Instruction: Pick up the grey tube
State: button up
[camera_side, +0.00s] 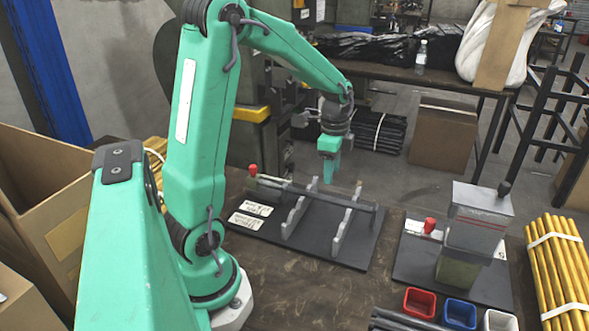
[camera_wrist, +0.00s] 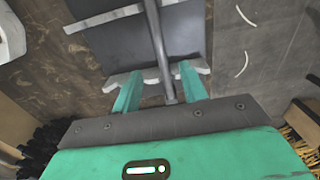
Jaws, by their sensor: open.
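The grey tube (camera_side: 335,199) lies across pale notched supports (camera_side: 296,219) on a black base plate (camera_side: 300,248) in the side view. In the wrist view the tube (camera_wrist: 157,45) runs from the top edge down to an end near my gripper's body. My gripper (camera_side: 328,178) points down over the tube, its fingertips close to it. In the wrist view my gripper (camera_wrist: 160,72) is open, with one green finger on each side of the tube in the picture. I cannot tell whether the fingertips reach down around it. Nothing is held.
A red-knobbed part (camera_side: 253,170) stands at the fixture's left end. On the right is a second black plate with a grey press block (camera_side: 480,215). Red (camera_side: 421,303), blue (camera_side: 459,313) and white (camera_side: 500,320) bins stand at the front; yellow rods (camera_side: 556,270) lie far right.

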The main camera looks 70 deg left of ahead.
aim_at(329, 197)
jog(key=shift+a+f, duration=0.1)
jog(key=shift+f, duration=0.1)
jog(key=shift+f, duration=1.25)
jog(key=shift+s+f, duration=0.1)
jog(key=shift+f, duration=2.5)
grip_shut()
